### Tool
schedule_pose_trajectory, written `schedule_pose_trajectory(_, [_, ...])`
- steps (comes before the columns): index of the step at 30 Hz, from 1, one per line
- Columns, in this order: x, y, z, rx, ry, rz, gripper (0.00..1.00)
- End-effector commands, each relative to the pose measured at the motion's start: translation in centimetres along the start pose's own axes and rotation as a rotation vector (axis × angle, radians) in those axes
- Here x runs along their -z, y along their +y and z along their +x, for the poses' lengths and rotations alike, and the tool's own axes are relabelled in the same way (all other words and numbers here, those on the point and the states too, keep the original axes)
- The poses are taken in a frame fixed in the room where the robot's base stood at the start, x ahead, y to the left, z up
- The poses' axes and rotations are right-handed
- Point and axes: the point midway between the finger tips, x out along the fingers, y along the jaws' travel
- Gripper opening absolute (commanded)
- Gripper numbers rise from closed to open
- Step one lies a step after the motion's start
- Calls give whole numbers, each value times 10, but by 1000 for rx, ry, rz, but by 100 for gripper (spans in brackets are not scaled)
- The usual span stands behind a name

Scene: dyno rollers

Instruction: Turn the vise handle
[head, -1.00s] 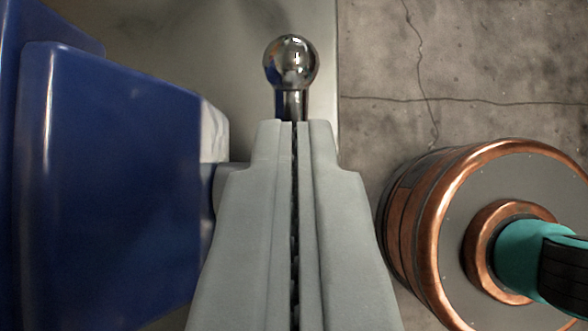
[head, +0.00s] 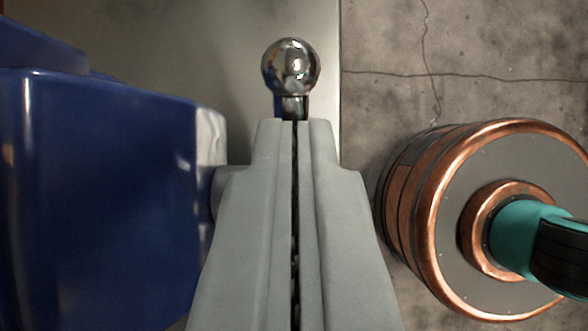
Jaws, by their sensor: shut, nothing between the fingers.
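The vise (head: 100,190) is a glossy blue block on the left of the head view, with a pale metal part (head: 212,140) at its right side. The vise handle shows as a shiny chrome ball (head: 291,67) on a short stem, just beyond my fingertips. My gripper (head: 294,122) is in the middle, its two grey fingers closed together with only a thin dark seam between them. The fingertips overlap the lower end of the stem in the picture. I cannot tell whether they touch it. The rest of the handle is hidden behind the fingers.
A grey bench surface (head: 170,40) lies behind the vise, its right edge running just right of the ball. Beyond it is cracked concrete floor (head: 480,60).

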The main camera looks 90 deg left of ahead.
Motion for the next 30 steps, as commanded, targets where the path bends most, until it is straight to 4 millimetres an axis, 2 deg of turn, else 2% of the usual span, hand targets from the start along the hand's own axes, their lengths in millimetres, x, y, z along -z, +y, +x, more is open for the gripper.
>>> schedule_pose_trajectory(18, [12, 0, 17, -2, -360, 2, 0])
schedule_pose_trajectory(30, [13, 0, 22, -1, -354, 0, 0])
